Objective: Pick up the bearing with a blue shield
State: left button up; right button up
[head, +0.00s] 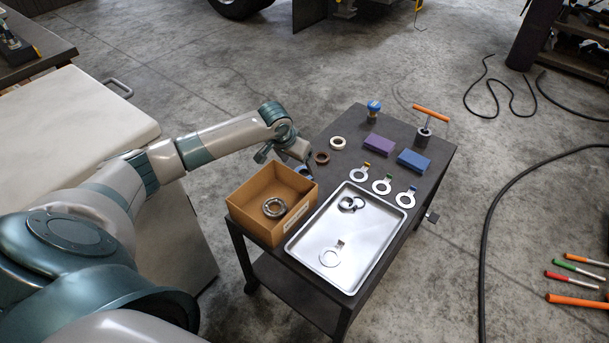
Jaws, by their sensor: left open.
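A blue-shielded bearing (302,171) lies on the dark cart top just behind the cardboard box, partly hidden by the box and my gripper. My left gripper (308,165) reaches in from the left and is open, its fingers pointing down close above the blue-shielded bearing. I cannot tell whether they touch it. A brown-shielded bearing (322,157) lies just beyond it, and a cream-shielded bearing (338,143) farther back. My right gripper is out of view.
The open cardboard box (245,222) holds a metal bearing (275,207). A metal tray (364,256) holds several rings. Behind are tagged washers (382,186), a purple block (380,146), a blue block (413,162), a blue-capped item (374,109) and an orange-handled tool (424,130).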

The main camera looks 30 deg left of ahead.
aim_at(305, 175)
pick_arm(q)
jog(key=shift+f, duration=0.2)
jog(key=shift+w+f, duration=0.15)
jog(key=shift+f, duration=0.1)
jog(key=x, duration=0.3)
jog(key=shift+d, duration=0.1)
jog(key=shift+w+f, duration=0.3)
jog(key=shift+f, duration=0.35)
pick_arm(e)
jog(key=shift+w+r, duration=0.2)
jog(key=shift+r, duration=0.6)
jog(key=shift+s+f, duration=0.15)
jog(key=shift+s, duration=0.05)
pick_arm(q)
jog(key=shift+c, duration=0.3)
jog(key=c, duration=1.3)
